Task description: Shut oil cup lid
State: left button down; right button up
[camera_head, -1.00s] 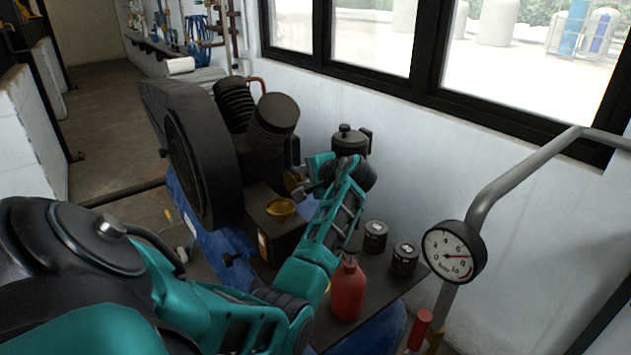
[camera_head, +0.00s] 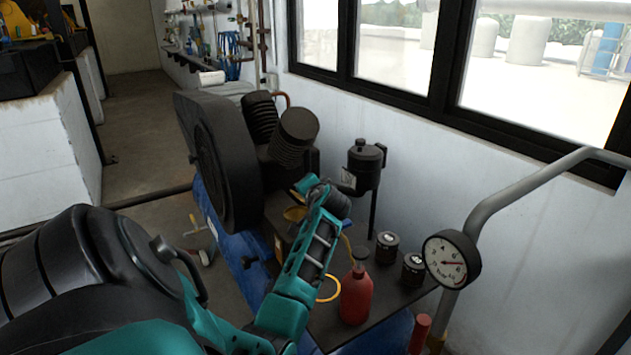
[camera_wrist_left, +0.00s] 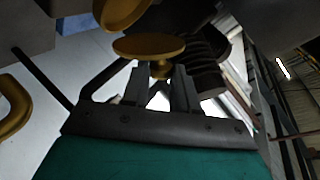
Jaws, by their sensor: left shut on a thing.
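The brass oil cup (camera_head: 293,213) sits on the dark block of the compressor in the head view, partly covered by my left arm. In the left wrist view the cup (camera_wrist_left: 122,10) shows at the top edge. The brass lid (camera_wrist_left: 150,46) is a round disc right at the tips of my left gripper (camera_wrist_left: 160,78), whose fingers are shut on it. The lid looks close to the cup; whether they touch cannot be told. In the head view my left gripper (camera_head: 306,186) is just above the cup, and the lid is hidden there.
A red bottle (camera_head: 356,295) and two dark canisters (camera_head: 387,246) stand on the shelf right of my arm. A yellow ring (camera_head: 333,290) shows beside the bottle. A black flywheel guard (camera_head: 222,160) is at left, a pressure gauge (camera_head: 452,259) at right.

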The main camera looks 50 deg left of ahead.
pick_arm(q)
jog(key=shift+s+f+n+t+y+b, duration=0.3)
jog(key=shift+s+f+n+t+b, duration=0.25)
jog(key=shift+s+n+t+b, duration=0.35)
jog(key=shift+s+a+f+n+t+b, duration=0.1)
jog(key=shift+s+f+n+t+b, duration=0.5)
jog(key=shift+n+b, duration=0.5)
jog(key=shift+s+f+n+y+b, duration=0.2)
jog(key=shift+s+n+y+b, duration=0.1)
jog(key=shift+b, duration=0.1)
jog(key=shift+s+f+n+t+y+b, duration=0.3)
jog(key=shift+f+n+t+y+b, duration=0.15)
jog(key=shift+n+b, duration=0.55)
jog(key=shift+s+a+f+n+b, duration=0.1)
jog(key=shift+s+f+n+b, duration=0.25)
jog(key=shift+b, duration=0.55)
pick_arm(e)
notch_tip(320, 180, down, 7)
jog(key=a, duration=0.1)
jog(key=shift+w+a+r, duration=0.15)
jog(key=shift+w, duration=0.1)
pick_arm(q)
jog(key=shift+w+r, duration=0.1)
jog(key=shift+r, duration=0.05)
jog(key=c, duration=0.9)
grip_release()
jog(key=shift+o, duration=0.2)
